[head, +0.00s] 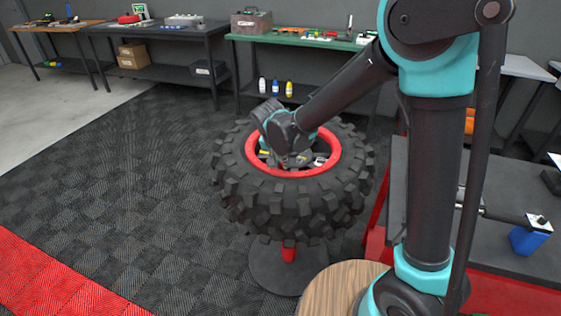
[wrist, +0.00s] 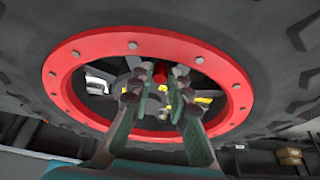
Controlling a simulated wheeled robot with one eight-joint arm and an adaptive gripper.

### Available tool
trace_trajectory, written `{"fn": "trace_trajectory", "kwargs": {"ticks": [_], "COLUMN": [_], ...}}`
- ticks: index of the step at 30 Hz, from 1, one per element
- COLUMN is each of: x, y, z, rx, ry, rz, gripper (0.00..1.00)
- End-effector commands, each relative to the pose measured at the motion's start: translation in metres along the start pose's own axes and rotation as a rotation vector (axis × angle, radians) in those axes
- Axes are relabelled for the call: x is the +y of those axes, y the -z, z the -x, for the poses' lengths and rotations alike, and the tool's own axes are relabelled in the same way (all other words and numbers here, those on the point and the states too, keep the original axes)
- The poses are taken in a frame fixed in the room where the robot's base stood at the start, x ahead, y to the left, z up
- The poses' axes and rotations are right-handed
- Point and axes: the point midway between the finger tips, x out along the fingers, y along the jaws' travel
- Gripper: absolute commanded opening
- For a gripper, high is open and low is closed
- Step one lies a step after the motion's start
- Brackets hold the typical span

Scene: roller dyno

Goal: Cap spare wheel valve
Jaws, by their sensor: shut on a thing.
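The spare wheel, a knobbly black tyre (head: 290,205), lies flat on a pedestal stand in the head view. Its red rim ring (head: 338,160) has bolts around it and also fills much of the wrist view (wrist: 105,45). My gripper (wrist: 158,85) is over the wheel's open centre. Its two fingers are shut on a small red piece (wrist: 159,72) that looks like the valve cap. In the head view my wrist hides the fingertips. Small yellow parts (wrist: 203,99) show inside the rim. I cannot make out the valve stem clearly.
A round wooden stool top (head: 340,288) stands in front of the wheel. A green-topped bench (head: 300,41) with tools and bottles is behind. A dark platform (head: 510,245) with a blue block (head: 528,240) is at the right. The floor left of the wheel is clear.

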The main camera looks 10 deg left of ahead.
Motion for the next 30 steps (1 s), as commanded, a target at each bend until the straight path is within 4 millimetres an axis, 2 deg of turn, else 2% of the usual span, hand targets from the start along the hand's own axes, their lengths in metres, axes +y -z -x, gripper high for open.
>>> {"fn": "trace_trajectory", "kwargs": {"ticks": [8, 9, 14, 24, 30], "x": [0.0, 0.0, 0.0, 0.0, 0.0], "y": [0.0, 0.0, 0.0, 0.0, 0.0], "z": [-0.001, -0.001, -0.001, 0.002, 0.024], "rx": [0.0, 0.0, 0.0, 0.0, 0.0], "ry": [0.0, 0.0, 0.0, 0.0, 0.0], "rz": [0.0, 0.0, 0.0, 0.0, 0.001], "gripper": [0.06, 0.22, 0.42, 0.42, 0.42]}}
